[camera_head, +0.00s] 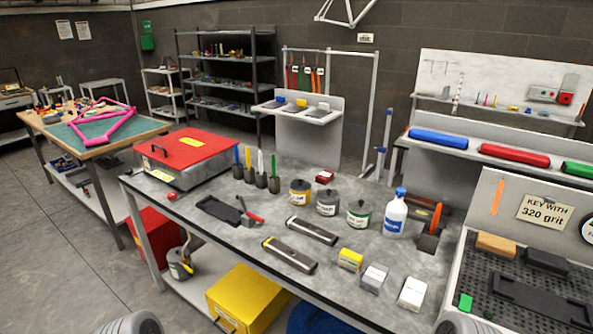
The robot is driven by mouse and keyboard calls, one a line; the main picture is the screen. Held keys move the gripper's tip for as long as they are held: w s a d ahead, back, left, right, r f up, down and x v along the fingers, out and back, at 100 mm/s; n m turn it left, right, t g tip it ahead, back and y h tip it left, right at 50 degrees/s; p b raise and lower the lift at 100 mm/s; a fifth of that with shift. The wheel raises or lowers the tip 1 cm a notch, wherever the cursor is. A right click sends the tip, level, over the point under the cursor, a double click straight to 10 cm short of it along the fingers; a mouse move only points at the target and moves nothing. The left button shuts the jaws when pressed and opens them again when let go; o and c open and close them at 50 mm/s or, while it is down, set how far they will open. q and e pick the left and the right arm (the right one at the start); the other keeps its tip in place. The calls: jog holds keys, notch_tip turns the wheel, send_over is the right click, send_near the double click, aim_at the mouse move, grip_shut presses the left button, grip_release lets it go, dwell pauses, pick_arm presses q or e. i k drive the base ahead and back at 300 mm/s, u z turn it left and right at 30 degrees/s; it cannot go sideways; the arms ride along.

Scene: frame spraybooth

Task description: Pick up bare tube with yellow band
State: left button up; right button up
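Two short dark grey tubes with metal-looking sides lie on the grey workbench (235,270), roughly parallel and apart. The nearer tube (290,256) shows a small yellow mark at its left end. The farther tube (313,232) has a pale mark at its left end, whose colour I cannot tell for sure. Nothing touches either tube. Neither of my grippers is in view; only grey rounded parts of my arms show at the bottom edge, left and right.
Behind the tubes stand several labelled cans (327,203) and a white bottle (395,213). To their right are a yellow block (350,260) and pale boxes (374,278). A black tray (219,210) and red-lidded box (185,150) lie left. The bench front is clear.

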aim_at(294, 257)
jog(key=z, duration=0.15)
jog(key=k, duration=0.45)
jog(key=u, duration=1.2)
jog(key=i, duration=1.5)
jog(key=z, duration=0.9)
